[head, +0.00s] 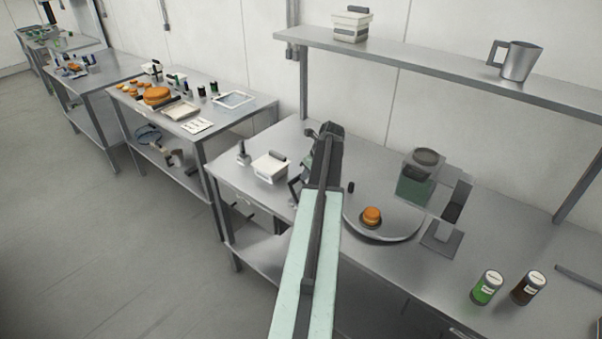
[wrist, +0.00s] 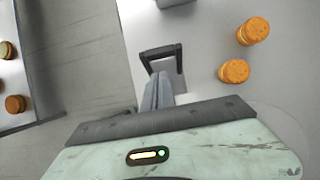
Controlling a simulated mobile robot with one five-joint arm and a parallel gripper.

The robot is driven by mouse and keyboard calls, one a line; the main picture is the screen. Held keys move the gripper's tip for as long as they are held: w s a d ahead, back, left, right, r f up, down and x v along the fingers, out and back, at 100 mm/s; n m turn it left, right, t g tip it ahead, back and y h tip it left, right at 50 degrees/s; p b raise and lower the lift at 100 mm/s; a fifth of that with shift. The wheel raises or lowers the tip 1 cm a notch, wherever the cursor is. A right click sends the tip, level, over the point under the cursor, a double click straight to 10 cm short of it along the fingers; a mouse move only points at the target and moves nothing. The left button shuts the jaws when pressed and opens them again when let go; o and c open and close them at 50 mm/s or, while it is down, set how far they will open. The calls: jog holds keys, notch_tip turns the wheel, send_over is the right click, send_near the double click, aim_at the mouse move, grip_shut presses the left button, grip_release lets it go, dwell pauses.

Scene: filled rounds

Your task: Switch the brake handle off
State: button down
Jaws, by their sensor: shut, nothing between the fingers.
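A dark, angular U-shaped handle (wrist: 160,52), seemingly the brake handle, shows in the wrist view near the table's edge. My gripper (wrist: 157,84) is shut and empty, with its fingertips close to the handle's open side. I cannot tell whether they touch it. In the head view a dark bracket (head: 294,188), probably the same handle, shows just left of my arm, partly hidden by it. A round grey turntable (head: 402,232) stands right of my arm with an orange round (head: 372,214) on it.
Two orange rounds (wrist: 252,31) (wrist: 234,71) show right of the handle in the wrist view. A white lidded box (head: 270,168) stands left of my arm. A machine with a green container (head: 414,190) stands behind the turntable. Green and brown jars (head: 487,287) (head: 528,287) stand at right.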

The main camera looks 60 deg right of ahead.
jog(key=d+p+v, duration=0.1)
jog(key=p+v, duration=0.5)
jog(key=v, duration=0.3)
jog(key=shift+w+a+r+p, duration=0.15)
jog(key=shift+w+a+p, duration=0.15)
jog(key=shift+w+p, duration=0.1)
